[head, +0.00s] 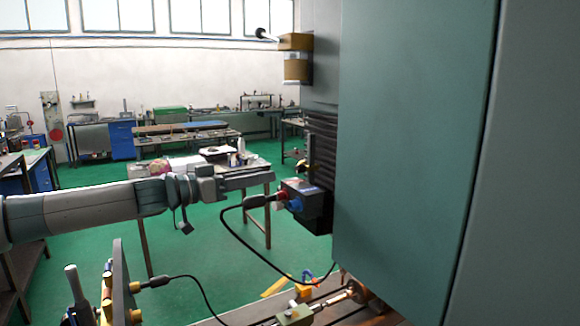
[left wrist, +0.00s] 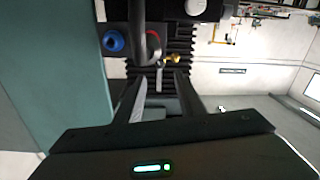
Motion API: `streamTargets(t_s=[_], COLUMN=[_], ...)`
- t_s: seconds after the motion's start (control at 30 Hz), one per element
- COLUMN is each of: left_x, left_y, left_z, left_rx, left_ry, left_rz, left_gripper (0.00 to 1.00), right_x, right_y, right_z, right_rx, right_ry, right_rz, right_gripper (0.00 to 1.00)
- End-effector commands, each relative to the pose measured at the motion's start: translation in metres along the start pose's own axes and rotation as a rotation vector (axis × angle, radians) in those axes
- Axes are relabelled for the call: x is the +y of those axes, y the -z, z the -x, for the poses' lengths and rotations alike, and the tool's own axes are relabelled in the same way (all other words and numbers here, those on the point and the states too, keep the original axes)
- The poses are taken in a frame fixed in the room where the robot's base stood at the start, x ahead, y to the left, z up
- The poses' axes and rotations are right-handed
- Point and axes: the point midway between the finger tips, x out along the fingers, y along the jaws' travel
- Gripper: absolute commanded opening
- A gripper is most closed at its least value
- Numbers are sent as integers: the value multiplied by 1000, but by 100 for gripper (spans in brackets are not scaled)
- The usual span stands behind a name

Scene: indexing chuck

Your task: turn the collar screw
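My left gripper (head: 270,177) reaches in from the left, level, with its tips just left of the machine's dark ribbed column. In the left wrist view its two fingers (left wrist: 159,78) stand apart, so it is open. A short pale bar (left wrist: 159,72) shows in the gap between the tips; I cannot tell whether it is touched. A small brass fitting (head: 307,166) sits on the column, right of and slightly above the tips; it also shows in the left wrist view (left wrist: 173,58). I cannot tell whether it is the collar screw. My right gripper is out of view.
A black box (head: 312,205) with red and blue connectors and a cable (head: 233,237) lies just below the left gripper. A large green machine panel (head: 415,140) fills the right side. A spindle with a brass disc (head: 356,291) is low in front. Workbenches stand farther back.

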Motion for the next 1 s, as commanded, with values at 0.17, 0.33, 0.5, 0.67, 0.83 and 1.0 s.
streamTargets(t_s=[0.17,0.33,0.5,0.67,0.83,1.0], left_x=[1,1,0,0,0,0], left_y=[2,2,2,0,0,0], left_z=[-34,-63,-82,-91,-92,-92], left_rx=[-1,-1,0,0,0,0], left_ry=[-1,0,1,1,1,1], left_rz=[2,2,1,1,1,0], left_gripper=[35,35,35,35,35,33], right_x=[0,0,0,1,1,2], right_y=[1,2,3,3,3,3], right_z=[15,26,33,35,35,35], right_rx=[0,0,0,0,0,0], right_ry=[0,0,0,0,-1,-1], right_rz=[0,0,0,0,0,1], right_gripper=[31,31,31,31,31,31])
